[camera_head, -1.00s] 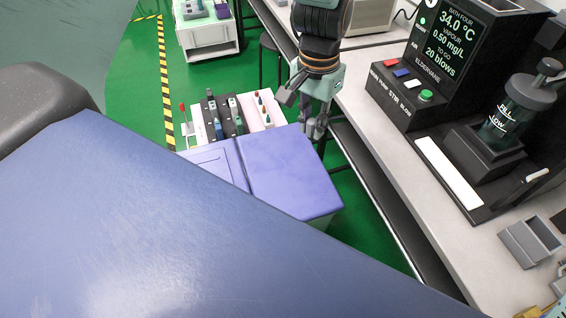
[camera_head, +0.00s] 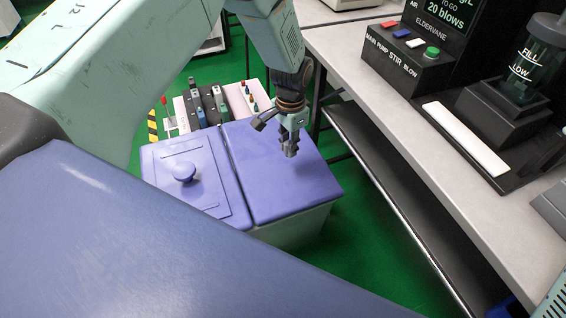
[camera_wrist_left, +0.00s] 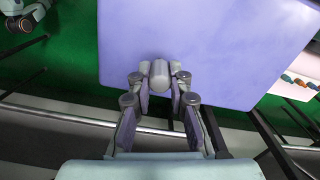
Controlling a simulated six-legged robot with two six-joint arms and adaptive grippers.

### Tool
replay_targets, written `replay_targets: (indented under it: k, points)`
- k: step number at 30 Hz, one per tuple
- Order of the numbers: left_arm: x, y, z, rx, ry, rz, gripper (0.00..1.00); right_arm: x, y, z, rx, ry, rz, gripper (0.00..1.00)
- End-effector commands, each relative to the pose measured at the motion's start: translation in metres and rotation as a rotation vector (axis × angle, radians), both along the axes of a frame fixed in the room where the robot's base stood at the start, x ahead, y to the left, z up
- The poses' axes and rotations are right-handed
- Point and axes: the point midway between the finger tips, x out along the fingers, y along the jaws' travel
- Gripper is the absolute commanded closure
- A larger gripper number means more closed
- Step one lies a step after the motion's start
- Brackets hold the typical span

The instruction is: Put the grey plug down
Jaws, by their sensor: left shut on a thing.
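My left gripper (camera_head: 290,143) points down over the right blue lid of the cart (camera_head: 268,180), close to its far right part. In the left wrist view my left gripper (camera_wrist_left: 159,88) is shut on the grey plug (camera_wrist_left: 158,72), a short light-grey cylinder held between the fingertips. The blue lid (camera_wrist_left: 205,40) lies behind the plug there. I cannot tell whether the plug touches the lid. In the head view the plug is hard to separate from the grey fingers.
A left lid with a round knob (camera_head: 183,172) adjoins the right lid. Behind the lids are a rack of handheld testers (camera_head: 208,105) and a pink strip with small coloured pieces (camera_head: 248,98). A grey bench (camera_head: 400,130) with a black pump unit (camera_head: 405,60) runs along the right.

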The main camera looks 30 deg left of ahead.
Motion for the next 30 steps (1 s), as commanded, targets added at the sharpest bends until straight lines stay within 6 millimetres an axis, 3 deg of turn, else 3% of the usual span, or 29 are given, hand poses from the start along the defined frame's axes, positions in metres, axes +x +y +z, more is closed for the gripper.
replay_targets:
  k: [1,6,17,30]
  points:
    - [-0.001,0.0,-0.013,0.0,0.002,0.001,1.0,0.0,0.0,-0.007,0.0,0.0,0.0,1.0]
    - [-0.001,0.0,-0.044,0.0,0.004,0.001,1.0,0.0,0.0,-0.019,0.0,0.0,0.0,1.0]
    - [-0.001,0.0,-0.084,0.0,0.002,0.001,1.0,0.0,0.0,-0.036,0.0,0.0,0.0,1.0]
    - [0.0,0.0,-0.089,0.0,0.001,0.001,1.0,0.0,0.0,-0.038,0.0,0.0,0.0,1.0]
